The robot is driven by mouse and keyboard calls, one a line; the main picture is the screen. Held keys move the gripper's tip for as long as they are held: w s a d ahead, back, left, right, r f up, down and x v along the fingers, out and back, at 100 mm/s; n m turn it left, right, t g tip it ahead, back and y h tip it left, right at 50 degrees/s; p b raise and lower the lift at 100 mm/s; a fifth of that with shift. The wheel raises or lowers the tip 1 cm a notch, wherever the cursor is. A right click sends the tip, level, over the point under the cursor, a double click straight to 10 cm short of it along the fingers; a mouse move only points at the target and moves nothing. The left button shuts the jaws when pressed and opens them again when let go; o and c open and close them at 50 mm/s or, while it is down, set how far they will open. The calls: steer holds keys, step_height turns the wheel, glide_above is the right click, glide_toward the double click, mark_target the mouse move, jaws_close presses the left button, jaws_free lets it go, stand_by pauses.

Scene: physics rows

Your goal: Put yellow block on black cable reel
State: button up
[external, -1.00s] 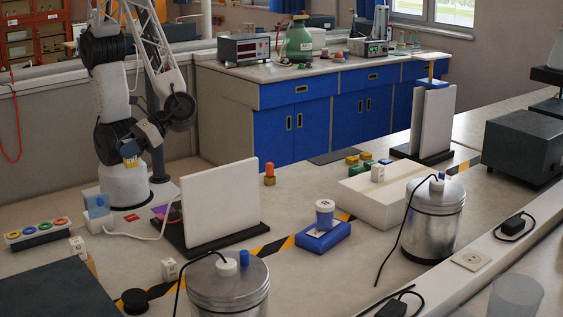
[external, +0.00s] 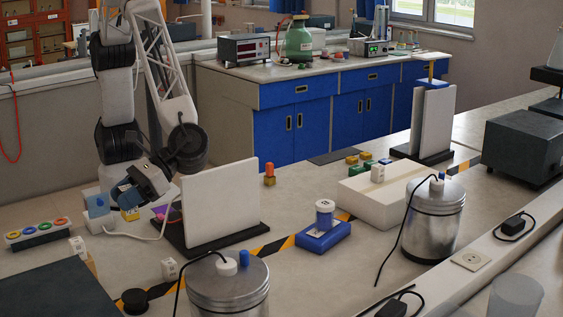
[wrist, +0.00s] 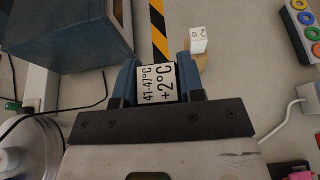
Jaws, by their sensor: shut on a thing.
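The yellow block (external: 130,214) is held at the tip of my gripper (external: 126,208), in front of my base in the external view. In the wrist view my gripper (wrist: 157,82) is shut on it, and a white label (wrist: 157,83) with black print faces the camera between the fingers. A low round black thing, likely the black cable reel (external: 134,301), stands near the front edge in the external view, well apart from the block. I cannot make out the reel in the wrist view.
A white upright panel (external: 222,203) on a dark base stands just right of my gripper. A metal canister (external: 228,291) with a cable stands right of the reel, and a dark box (external: 42,289) to its left. A small white labelled block (external: 169,269) stands behind the reel.

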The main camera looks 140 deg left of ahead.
glide_above(131, 296)
step_height(131, 296, down, 6)
steer(key=shift+w+r, duration=0.1)
stand_by(0.5)
steer(key=shift+f, duration=3.15)
steer(key=shift+f, duration=0.1)
steer(key=shift+f, duration=1.8)
steer(key=shift+f, duration=0.1)
